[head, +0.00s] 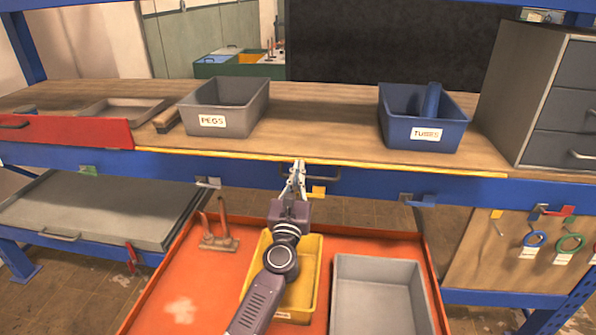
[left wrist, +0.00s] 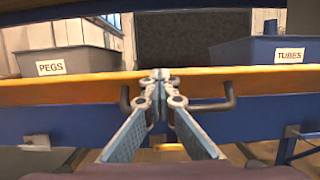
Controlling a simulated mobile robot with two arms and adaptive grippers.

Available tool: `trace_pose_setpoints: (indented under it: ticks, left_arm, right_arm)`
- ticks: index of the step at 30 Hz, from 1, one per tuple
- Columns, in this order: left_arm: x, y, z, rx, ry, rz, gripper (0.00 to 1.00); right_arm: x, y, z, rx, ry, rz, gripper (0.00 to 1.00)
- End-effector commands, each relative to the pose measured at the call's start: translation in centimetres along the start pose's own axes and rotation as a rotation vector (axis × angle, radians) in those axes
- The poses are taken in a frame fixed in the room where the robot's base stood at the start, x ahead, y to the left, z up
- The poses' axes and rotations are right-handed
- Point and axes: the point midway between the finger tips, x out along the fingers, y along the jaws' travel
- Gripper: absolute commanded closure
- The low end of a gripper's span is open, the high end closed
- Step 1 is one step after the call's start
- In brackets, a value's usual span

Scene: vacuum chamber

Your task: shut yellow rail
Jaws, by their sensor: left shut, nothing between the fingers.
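The yellow rail (head: 400,167) is a thin strip along the front edge of the workbench, above a blue front. A thin yellow line shows along the wooden top; I cannot tell whether it sits fully flush. In the left wrist view the rail (left wrist: 70,92) spans the picture, with a dark handle (left wrist: 230,98) below it. The handle also shows in the head view (head: 325,178). My left gripper (head: 298,168) is shut and empty at the handle, its fingertips (left wrist: 161,76) in front of the rail and hiding the handle's middle. I cannot tell whether they touch. My right gripper is out of view.
A grey PEGS bin (head: 228,119) and a blue TUBES bin (head: 420,132) stand on the bench. A red drawer (head: 70,132) juts out at left. Below is an orange tray (head: 180,275) with a yellow bin (head: 311,275) and a grey bin (head: 378,264). A grey cabinet (head: 525,90) stands right.

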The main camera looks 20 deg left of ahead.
Motion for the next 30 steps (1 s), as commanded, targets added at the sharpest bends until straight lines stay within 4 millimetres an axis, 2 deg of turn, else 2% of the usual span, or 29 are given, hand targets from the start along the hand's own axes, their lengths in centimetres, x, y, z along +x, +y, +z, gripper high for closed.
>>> trace_pose_setpoints:
  ticks: [3, 9, 20, 30]
  left_arm:
    - [1.1, 0.0, 1.8, -0.004, -0.005, 0.002, 1.00]
    - [3.1, 0.0, 3.4, -0.004, -0.005, 0.001, 1.00]
    - [6.9, 0.0, 5.0, -0.002, -0.004, 0.001, 1.00]
    - [7.2, 0.0, 4.9, 0.000, -0.002, 0.001, 1.00]
  right_arm:
    - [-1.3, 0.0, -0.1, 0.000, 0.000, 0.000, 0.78]
    - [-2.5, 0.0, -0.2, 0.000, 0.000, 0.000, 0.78]
    - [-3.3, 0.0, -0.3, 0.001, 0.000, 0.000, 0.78]
    - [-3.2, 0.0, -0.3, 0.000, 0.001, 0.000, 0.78]
